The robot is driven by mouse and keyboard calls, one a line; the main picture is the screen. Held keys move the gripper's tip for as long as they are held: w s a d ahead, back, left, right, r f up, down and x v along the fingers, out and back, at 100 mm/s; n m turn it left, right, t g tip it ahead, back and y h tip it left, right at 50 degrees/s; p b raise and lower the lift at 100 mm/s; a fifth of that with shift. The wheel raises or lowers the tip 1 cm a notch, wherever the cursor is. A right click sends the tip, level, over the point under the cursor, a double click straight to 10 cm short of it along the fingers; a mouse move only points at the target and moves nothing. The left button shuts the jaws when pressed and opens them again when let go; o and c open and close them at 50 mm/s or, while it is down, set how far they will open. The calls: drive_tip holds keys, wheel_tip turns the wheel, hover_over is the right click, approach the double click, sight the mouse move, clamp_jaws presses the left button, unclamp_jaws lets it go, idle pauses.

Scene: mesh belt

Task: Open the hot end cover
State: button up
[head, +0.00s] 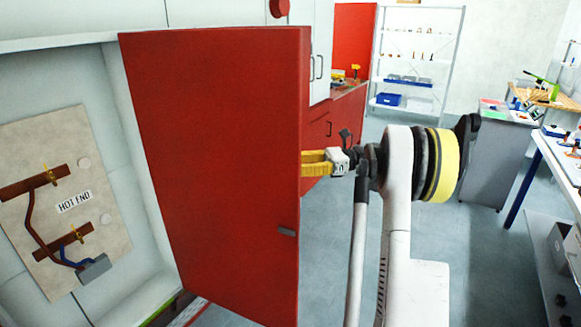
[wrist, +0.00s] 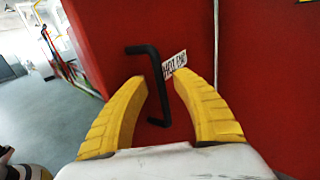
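The red hot end cover (head: 215,150) stands swung open in the head view. In the wrist view my gripper (wrist: 158,77) is open, with yellow fingers to either side of the black bar handle (wrist: 154,80) on the red outer face. The handle shows between the fingers, and neither clearly grips it. A white label (wrist: 174,64) is beside the handle.
A grey latch (head: 287,232) is on the cover's inner face. Red cabinets (head: 335,125) and a shelf rack (head: 420,60) stand behind. A grey cabinet (head: 495,160) and a table are at the right. The grey floor (head: 325,250) right of the cover is clear.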

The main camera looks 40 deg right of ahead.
wheel_tip(320, 180, up, 9)
drive_tip(key=shift+a, duration=0.15)
drive_tip(key=shift+r, duration=0.25)
idle(0.4)
